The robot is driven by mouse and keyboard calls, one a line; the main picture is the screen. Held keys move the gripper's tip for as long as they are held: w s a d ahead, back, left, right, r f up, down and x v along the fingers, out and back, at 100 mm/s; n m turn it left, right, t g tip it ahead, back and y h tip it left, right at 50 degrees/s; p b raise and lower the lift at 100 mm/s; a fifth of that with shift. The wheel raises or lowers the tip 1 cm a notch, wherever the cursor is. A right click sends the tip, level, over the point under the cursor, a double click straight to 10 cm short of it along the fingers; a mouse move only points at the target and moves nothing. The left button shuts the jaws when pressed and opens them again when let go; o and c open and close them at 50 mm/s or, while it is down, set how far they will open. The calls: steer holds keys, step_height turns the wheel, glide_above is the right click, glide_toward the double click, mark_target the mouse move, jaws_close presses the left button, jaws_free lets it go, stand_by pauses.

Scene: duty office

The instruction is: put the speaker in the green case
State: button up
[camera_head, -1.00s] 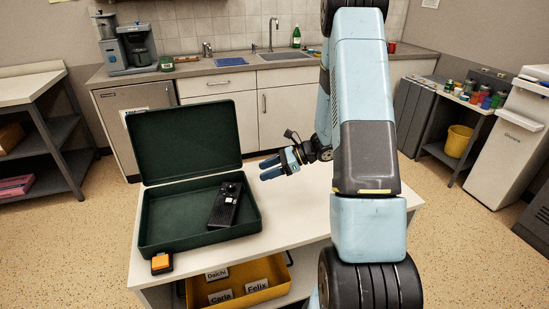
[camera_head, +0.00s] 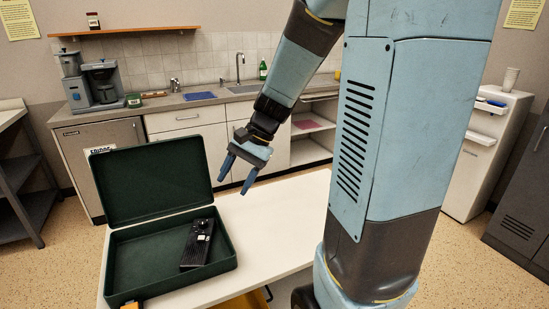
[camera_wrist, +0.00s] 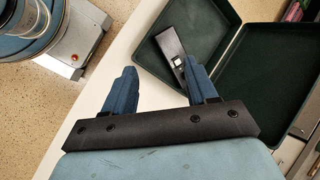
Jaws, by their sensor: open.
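The green case (camera_head: 122,262) stands open on the white table, its lid raised at the back. The speaker (camera_head: 197,243), a dark slim block with a small white label, lies inside the case at the right part of its base. My gripper (camera_head: 232,182) is open and empty above the table, right of the case and apart from it. In the wrist view, the speaker (camera_wrist: 168,42) shows beyond the right finger of my gripper (camera_wrist: 163,82), which partly covers it. The case (camera_wrist: 214,18) is at the upper right there.
The white table (camera_head: 285,208) has free room right of the case. An orange item (camera_head: 131,305) sits at the case's front edge. A counter with a sink and a coffee maker (camera_head: 103,82) stands behind.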

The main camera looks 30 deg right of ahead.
steer(key=s+d+r+n+t+h, duration=0.2)
steer(key=s+r+n+h, duration=0.1)
steer(key=s+r+n, duration=0.1)
steer(key=s+d+r+n+t+h, duration=0.1)
steer(key=s+r+n+t+h, duration=0.2)
steer(key=s+r, duration=0.3)
steer(key=s+n, duration=0.1)
steer(key=s, duration=0.2)
steer(key=shift+d+r, duration=0.3)
steer(key=shift+d, duration=0.1)
steer(key=shift+c, duration=0.5)
